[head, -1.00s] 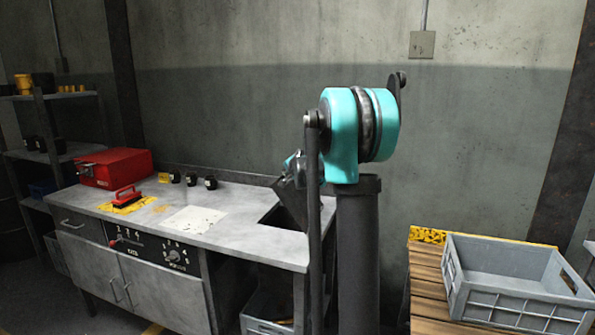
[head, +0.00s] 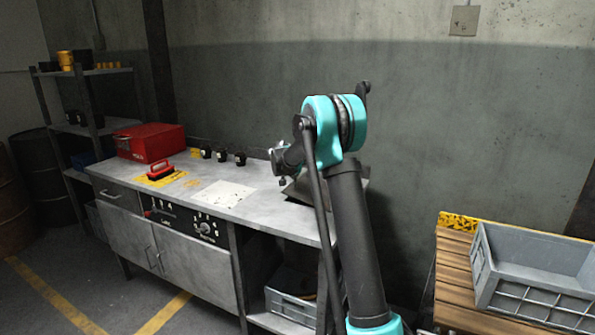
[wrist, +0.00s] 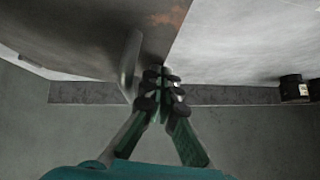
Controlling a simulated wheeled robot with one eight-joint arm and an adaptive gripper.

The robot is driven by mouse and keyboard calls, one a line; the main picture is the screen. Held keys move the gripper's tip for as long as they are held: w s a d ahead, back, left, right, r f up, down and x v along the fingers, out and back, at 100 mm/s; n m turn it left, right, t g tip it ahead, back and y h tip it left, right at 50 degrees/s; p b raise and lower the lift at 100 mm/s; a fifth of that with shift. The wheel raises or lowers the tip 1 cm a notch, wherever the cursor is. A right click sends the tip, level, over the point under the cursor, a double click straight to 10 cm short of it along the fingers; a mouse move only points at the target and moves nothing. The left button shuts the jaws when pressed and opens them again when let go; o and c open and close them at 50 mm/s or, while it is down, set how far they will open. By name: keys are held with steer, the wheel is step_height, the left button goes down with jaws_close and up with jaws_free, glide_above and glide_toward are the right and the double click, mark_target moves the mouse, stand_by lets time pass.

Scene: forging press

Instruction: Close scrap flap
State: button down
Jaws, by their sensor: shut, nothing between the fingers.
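The scrap flap (head: 298,190) is a grey metal plate at the right end of the workbench (head: 262,207). In the head view it looks slightly tilted, and my arm hides much of it. In the wrist view a dark grey plate with a rusty patch, apparently the flap (wrist: 75,32), fills the upper left. A thin upright tab (wrist: 130,65) stands out from it. My gripper (wrist: 160,78) is shut and empty, close beside the tab; I cannot tell whether they touch. The scrap opening under the flap is not visible now.
A red toolbox (head: 150,142), a red-handled brush (head: 160,170), a paper sheet (head: 222,194) and small black bottles (head: 222,154) are on the bench. A grey crate (head: 535,270) stands on a wooden pallet (head: 452,275) at right. The wall is close behind the bench.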

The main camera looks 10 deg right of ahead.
steer(key=shift+w+a+f, duration=0.1)
steer(key=shift+a+f, duration=0.05)
steer(key=shift+f, duration=0.55)
